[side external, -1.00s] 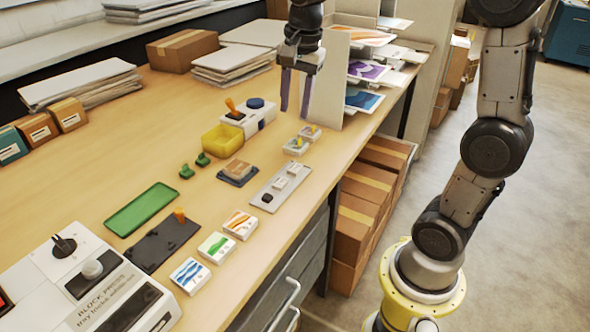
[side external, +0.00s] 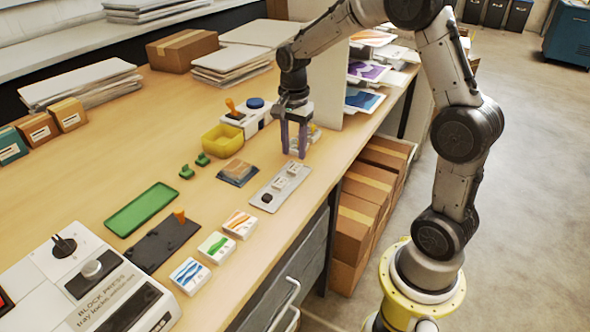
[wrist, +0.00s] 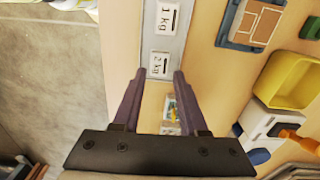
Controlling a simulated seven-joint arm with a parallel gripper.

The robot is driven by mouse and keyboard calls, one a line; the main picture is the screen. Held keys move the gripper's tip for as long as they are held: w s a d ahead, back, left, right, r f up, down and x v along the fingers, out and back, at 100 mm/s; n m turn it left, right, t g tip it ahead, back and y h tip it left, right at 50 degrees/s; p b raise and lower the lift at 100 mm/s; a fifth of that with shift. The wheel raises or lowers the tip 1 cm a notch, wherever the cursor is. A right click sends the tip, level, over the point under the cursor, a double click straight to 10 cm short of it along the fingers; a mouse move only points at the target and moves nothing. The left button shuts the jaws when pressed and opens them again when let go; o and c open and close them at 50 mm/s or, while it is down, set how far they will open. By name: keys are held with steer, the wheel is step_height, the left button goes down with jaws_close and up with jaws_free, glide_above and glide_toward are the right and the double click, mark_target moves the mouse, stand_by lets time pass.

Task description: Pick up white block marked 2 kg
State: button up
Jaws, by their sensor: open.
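The white block marked 2 kg (wrist: 159,65) sits on a grey tray (wrist: 172,47), just beyond my fingertips in the wrist view. It also shows in the side view (side external: 293,168), directly below and in front of the fingers. A white block marked 1 kg (wrist: 162,18) sits beside it on the same tray, also in the side view (side external: 280,183). In the wrist view, my gripper (wrist: 156,74) straddles the block's near edge line.
A brown block on a dark pad (side external: 238,172) and a yellow bin (side external: 222,140) lie to the left. A white device with an orange handle (side external: 236,112) stands behind. A tall white panel (side external: 328,95) stands behind my gripper. The table edge is close on the right.

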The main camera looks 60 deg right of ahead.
mark_target(295, 167)
steer(key=f, duration=0.5)
steer(key=shift+d, duration=0.2)
jaws_close()
